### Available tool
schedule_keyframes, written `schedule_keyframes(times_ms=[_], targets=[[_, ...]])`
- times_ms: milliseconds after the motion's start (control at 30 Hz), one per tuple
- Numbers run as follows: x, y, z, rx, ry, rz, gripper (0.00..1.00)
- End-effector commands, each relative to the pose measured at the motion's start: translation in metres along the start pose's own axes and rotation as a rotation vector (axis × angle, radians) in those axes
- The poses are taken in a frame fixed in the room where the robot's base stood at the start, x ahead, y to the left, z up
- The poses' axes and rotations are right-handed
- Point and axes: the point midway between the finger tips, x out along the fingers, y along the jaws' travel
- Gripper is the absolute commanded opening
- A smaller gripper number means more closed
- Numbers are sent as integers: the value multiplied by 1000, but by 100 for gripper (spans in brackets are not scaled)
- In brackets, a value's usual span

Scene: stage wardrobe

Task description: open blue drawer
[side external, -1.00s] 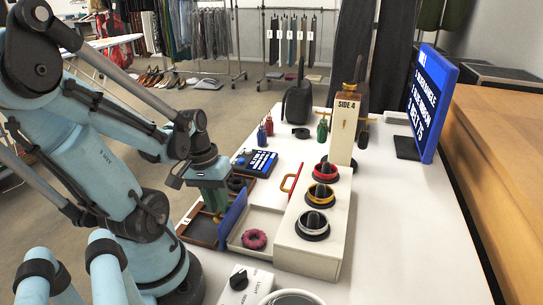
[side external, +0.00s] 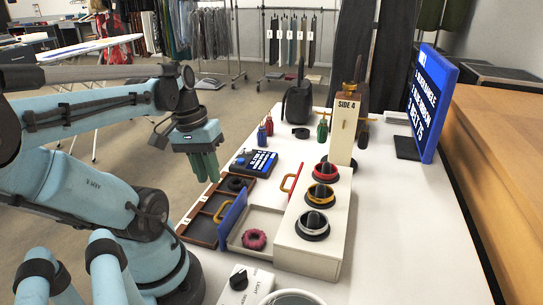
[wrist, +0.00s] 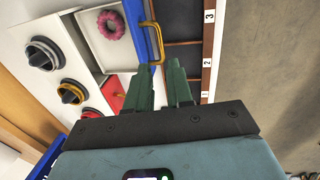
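The blue drawer (side external: 232,219) stands pulled out from the white cabinet (side external: 310,258), its tray showing behind the blue front. A pink ring (side external: 254,239) lies in the tray and also shows in the wrist view (wrist: 111,25). The drawer's yellow handle (side external: 222,211) is on its outer face; it shows in the wrist view too (wrist: 152,42). My gripper (side external: 205,178) has green fingers and hangs above the handle, apart from it. In the wrist view, the fingers (wrist: 159,70) are spread with nothing between them.
A brown compartment tray (side external: 202,229) lies in front of the drawer. A blue sign (side external: 432,100) stands at the right.

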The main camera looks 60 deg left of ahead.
Motion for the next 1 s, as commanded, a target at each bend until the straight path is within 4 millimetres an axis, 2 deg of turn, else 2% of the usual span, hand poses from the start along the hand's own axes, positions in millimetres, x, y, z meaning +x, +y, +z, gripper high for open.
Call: schedule_keyframes(times_ms=[200, 400, 800, 867, 1000], targets=[[-26, 0, 0, -2, 1, 0, 21], [-36, 0, 0, 0, 1, 0, 21], [-35, 2, -1, 13, 6, -3, 21], [-32, 7, -4, 40, 20, -10, 21], [-18, 30, -15, 168, 89, -36, 21]])
